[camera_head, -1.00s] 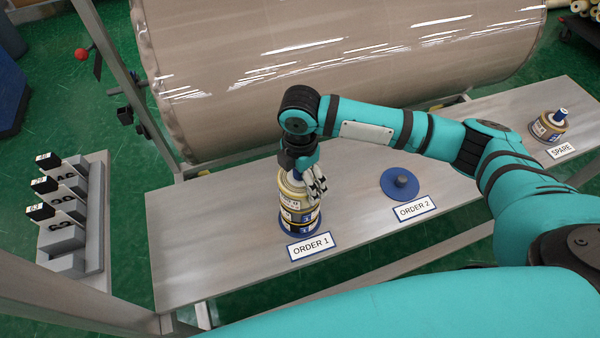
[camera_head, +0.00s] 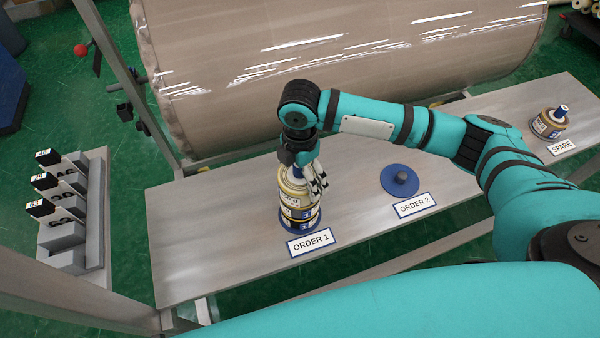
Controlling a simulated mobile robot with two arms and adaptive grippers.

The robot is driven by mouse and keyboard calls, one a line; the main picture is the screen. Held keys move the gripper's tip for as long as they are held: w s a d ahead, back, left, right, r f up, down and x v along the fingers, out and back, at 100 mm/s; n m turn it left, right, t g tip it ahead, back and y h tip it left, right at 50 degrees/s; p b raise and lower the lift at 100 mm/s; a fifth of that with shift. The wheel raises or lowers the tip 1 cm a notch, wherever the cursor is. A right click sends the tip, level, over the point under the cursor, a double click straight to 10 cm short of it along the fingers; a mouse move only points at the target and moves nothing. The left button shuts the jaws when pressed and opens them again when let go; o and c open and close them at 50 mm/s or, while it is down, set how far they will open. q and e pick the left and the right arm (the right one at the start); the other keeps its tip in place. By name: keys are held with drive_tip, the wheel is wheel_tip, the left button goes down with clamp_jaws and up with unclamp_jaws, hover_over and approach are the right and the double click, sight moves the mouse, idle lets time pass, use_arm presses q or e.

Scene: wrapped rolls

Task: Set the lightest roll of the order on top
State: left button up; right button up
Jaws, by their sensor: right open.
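A stack of wrapped rolls (camera_head: 298,207) stands upright on a blue base behind the ORDER 1 label (camera_head: 311,242). The stack has cream sides with dark, white and blue bands. My right gripper (camera_head: 313,183) points down at the top of the stack, its fingers open around or beside the top roll; the exact contact is hidden. The ORDER 2 base (camera_head: 400,182), a blue disc with a short post, is empty behind its label (camera_head: 414,206). My left gripper is not in view.
A single roll (camera_head: 549,123) stands on a blue post behind the SPARE label (camera_head: 562,147) at the right. A grey rack (camera_head: 97,225) with several numbered black tags stands at the left. A large wrapped roll (camera_head: 330,60) lies behind the steel table (camera_head: 200,235).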

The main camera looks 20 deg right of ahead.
wheel_tip(320, 180, up, 11)
drive_tip(key=shift+r, duration=0.2)
drive_tip(key=shift+s+f, duration=0.1)
idle(0.7)
